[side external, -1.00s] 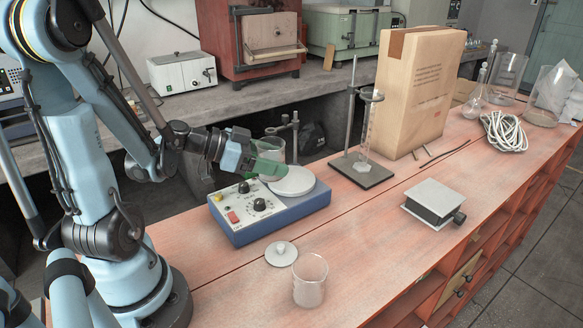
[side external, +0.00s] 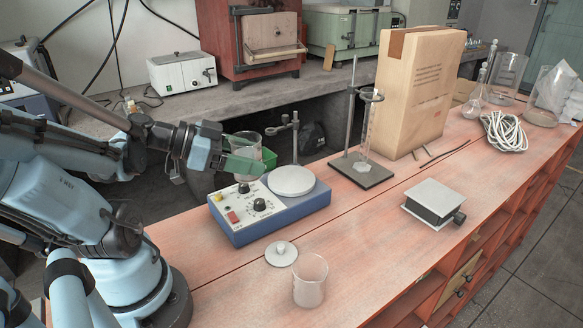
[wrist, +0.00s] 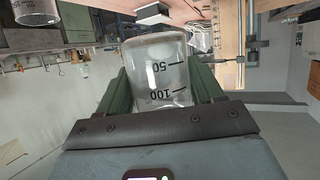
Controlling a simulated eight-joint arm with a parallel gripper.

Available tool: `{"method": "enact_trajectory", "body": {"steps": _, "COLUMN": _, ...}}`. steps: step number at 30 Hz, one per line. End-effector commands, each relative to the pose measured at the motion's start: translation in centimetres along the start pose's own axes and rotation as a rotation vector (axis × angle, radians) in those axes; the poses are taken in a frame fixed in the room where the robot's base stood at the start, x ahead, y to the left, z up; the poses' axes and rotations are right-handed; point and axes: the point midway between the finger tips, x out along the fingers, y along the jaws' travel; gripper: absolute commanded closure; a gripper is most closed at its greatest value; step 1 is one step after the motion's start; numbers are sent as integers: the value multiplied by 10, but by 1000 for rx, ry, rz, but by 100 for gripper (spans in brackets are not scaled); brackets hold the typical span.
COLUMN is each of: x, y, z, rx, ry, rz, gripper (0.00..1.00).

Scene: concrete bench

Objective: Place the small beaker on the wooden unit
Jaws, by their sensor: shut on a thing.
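The small beaker (side external: 245,147) is clear glass. In the wrist view it (wrist: 160,68) shows black 50 and 100 marks and sits between green fingers. My gripper (side external: 246,160) is shut on the beaker and holds it in the air above the left rear of the blue hotplate (side external: 268,215), beside its round white plate. The fingers hide part of the beaker in the side view. The wooden unit (side external: 375,235) is the long reddish bench with open shelves on its right front side; the hotplate stands on it.
A larger glass beaker (side external: 310,282) and a white lid (side external: 281,253) stand near the front. A ring stand (side external: 360,175), a cardboard package (side external: 412,95), a black-and-white jack (side external: 433,206) and coiled cable (side external: 503,132) are farther right. Bare wood lies between hotplate and jack.

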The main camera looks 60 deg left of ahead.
Motion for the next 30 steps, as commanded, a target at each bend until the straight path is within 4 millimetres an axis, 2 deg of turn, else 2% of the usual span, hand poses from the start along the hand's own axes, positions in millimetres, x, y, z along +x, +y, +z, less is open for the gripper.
{"method": "enact_trajectory", "body": {"steps": 5, "x": 15, "y": -7, "z": -21, "rx": -3, "ry": 2, "rz": -8, "gripper": 70}}
{"method": "enact_trajectory", "body": {"steps": 11, "x": 44, "y": -11, "z": -65, "rx": -15, "ry": 2, "rz": -37, "gripper": 70}}
{"method": "enact_trajectory", "body": {"steps": 15, "x": 62, "y": -6, "z": -101, "rx": -22, "ry": 2, "rz": -57, "gripper": 70}}
{"method": "enact_trajectory", "body": {"steps": 21, "x": 79, "y": 11, "z": -147, "rx": -31, "ry": 3, "rz": -76, "gripper": 70}}
{"method": "enact_trajectory", "body": {"steps": 27, "x": 86, "y": 23, "z": -174, "rx": -35, "ry": 3, "rz": -85, "gripper": 70}}
{"method": "enact_trajectory", "body": {"steps": 30, "x": 86, "y": 24, "z": -176, "rx": -37, "ry": 2, "rz": -88, "gripper": 70}}
